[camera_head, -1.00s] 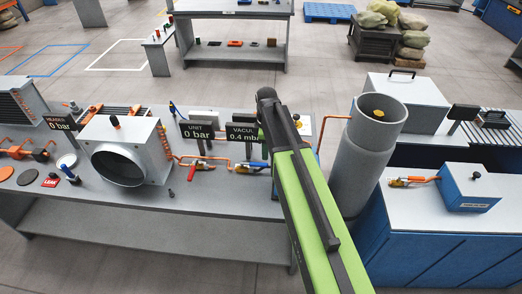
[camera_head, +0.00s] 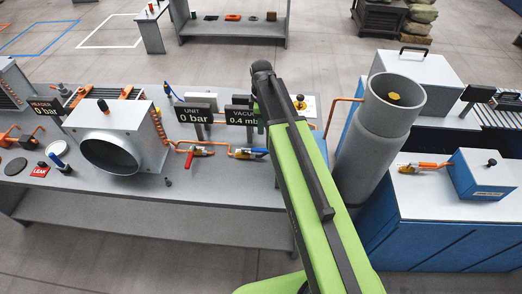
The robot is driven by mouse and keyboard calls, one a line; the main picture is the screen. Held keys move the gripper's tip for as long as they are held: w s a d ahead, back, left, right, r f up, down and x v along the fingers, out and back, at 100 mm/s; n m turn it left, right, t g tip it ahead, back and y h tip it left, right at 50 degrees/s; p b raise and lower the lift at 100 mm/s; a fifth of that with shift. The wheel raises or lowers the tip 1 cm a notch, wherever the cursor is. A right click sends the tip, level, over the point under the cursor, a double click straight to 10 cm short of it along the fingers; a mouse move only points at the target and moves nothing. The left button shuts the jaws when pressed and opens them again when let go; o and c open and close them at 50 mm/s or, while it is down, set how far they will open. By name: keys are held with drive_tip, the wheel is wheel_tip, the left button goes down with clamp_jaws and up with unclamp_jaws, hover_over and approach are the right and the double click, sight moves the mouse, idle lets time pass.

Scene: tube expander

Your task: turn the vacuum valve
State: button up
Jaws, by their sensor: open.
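A valve with a blue handle (camera_head: 250,153) sits on the grey bench below the partly hidden vacuum sign (camera_head: 241,117), which reads about 0.4 mb. A valve with a red handle (camera_head: 199,152) sits to its left, below the unit sign (camera_head: 195,113) reading 0 bar. A third valve with an orange-red handle (camera_head: 424,165) is at the right, beside a blue box (camera_head: 482,174). I cannot tell for sure which is the vacuum valve. My green arm reaches up past the right side of the blue-handled valve. Its gripper is hidden behind the arm.
A tall grey cylinder (camera_head: 372,140) stands close right of my arm. A grey box with a round duct opening (camera_head: 113,150) and a red leak tag (camera_head: 40,170) are on the bench (camera_head: 130,188) at the left. Bare bench top lies in front of the valves.

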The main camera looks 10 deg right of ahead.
sight(262, 149)
wheel_tip(262, 149, down, 14)
drive_tip(key=b, duration=1.2)
drive_tip(key=shift+d+f+b, duration=0.1)
drive_tip(key=shift+b, duration=0.2)
drive_tip(key=shift+c, duration=0.3)
clamp_jaws()
drive_tip(key=shift+r, duration=0.2)
drive_tip(key=shift+s+m, duration=0.1)
drive_tip(key=shift+m, duration=0.2)
